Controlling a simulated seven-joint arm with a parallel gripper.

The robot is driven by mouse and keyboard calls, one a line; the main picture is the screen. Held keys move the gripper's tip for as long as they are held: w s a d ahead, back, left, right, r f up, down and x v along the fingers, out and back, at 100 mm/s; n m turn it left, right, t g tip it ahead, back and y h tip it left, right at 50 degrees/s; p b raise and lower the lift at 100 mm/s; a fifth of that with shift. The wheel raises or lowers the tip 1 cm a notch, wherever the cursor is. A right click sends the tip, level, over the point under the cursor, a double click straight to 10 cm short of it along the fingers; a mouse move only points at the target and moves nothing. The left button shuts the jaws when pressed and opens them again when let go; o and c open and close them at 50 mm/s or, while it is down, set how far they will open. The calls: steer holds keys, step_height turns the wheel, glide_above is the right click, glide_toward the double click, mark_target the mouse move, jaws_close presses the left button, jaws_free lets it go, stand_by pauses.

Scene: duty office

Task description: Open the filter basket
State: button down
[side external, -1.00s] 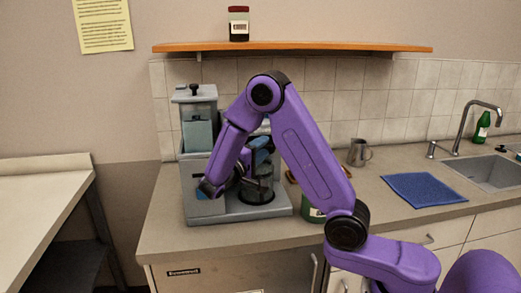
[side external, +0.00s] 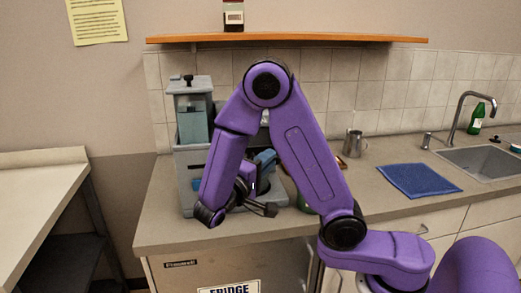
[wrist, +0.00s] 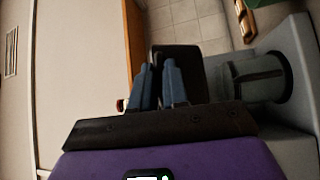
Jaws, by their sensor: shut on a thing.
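The grey coffee machine (side external: 188,155) stands on the counter at left, with a bluish tank (side external: 193,122) on top. My purple forearm and hand hide most of its front in the side external view. My gripper (wrist: 159,68) has its two blue fingers closed at a dark block in the wrist view. This seems to be the handle of the filter basket (wrist: 178,52); the fingers partly cover it. The blue fingers also show beside the machine in the side external view. How far the basket stands out from the machine cannot be told.
A glass jug (wrist: 262,80) stands close beside the fingers on the machine. A metal cup (side external: 353,143), a blue mat (side external: 418,180) and a sink (side external: 488,165) lie to the right. An orange shelf (side external: 300,38) runs above. The counter's front edge is near my wrist.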

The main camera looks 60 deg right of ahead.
steer(key=shift+s+a, duration=0.5)
steer(key=shift+a, duration=0.05)
steer(key=c, duration=1.2)
jaws_free()
steer(key=a+f, duration=0.2)
steer(key=a, duration=1.5)
steer(key=shift+a, duration=0.1)
